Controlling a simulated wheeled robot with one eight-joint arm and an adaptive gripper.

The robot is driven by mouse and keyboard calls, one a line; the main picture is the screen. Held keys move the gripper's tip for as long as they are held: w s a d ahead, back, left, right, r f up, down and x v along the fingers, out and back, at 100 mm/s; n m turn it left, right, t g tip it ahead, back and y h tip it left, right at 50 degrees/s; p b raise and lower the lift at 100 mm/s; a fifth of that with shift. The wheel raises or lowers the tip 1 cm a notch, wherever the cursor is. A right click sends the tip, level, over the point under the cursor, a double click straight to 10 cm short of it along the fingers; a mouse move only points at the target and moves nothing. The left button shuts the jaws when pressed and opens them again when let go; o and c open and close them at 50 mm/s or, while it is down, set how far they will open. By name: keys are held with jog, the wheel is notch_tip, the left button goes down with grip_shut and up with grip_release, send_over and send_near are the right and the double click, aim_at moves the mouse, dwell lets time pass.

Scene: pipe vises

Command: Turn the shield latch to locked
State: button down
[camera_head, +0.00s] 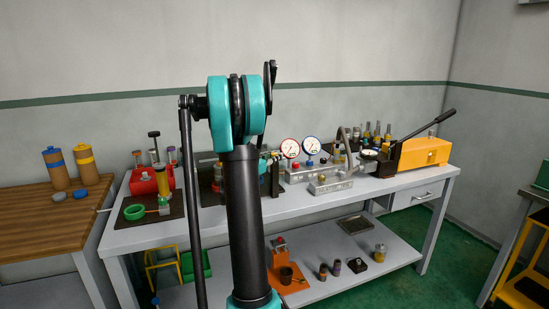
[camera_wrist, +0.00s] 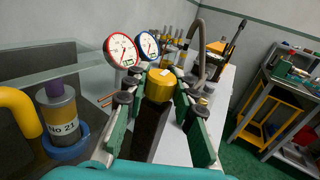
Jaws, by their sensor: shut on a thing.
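A yellow knob-like piece (camera_wrist: 159,85), which looks like the shield latch, sits on top of a dark block in the wrist view. Which way the latch is turned cannot be told. A clear panel with a pale edge (camera_wrist: 65,73), probably the shield, runs to the left of the gripper. In the head view my arm hides most of the gripper and the latch.
A red gauge (camera_wrist: 120,50) and a blue gauge (camera_wrist: 149,45) stand just beyond. A cylinder marked No 21 (camera_wrist: 61,117) stands at left by a yellow bent pipe (camera_wrist: 20,112). A yellow pump with a lever (camera_head: 425,152) is at the bench's right. Several bottles stand behind.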

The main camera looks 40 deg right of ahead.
jog(key=n+t+y, duration=0.1)
jog(key=n+t, duration=0.1)
jog(key=n+t+y, duration=0.2)
jog(key=t, duration=0.1)
jog(key=shift+s+d, duration=0.1)
jog(key=shift+s, duration=0.1)
jog(key=n+t+y, duration=0.4)
jog(key=t+y, duration=0.1)
jog(key=shift+n, duration=0.3)
jog(key=n+t+y, duration=0.1)
jog(key=n+y, duration=0.1)
jog(key=y, duration=0.1)
jog(key=n+t+y, duration=0.1)
jog(key=n+y, duration=0.1)
jog(key=y, duration=0.2)
jog(key=shift+w, duration=0.1)
jog(key=shift+n+y, duration=1.9)
jog(key=shift+y, duration=0.8)
jog(key=shift+n+y, duration=0.3)
jog(key=shift+y, duration=0.1)
jog(key=shift+w, duration=0.1)
jog(key=c, duration=1.2)
grip_release()
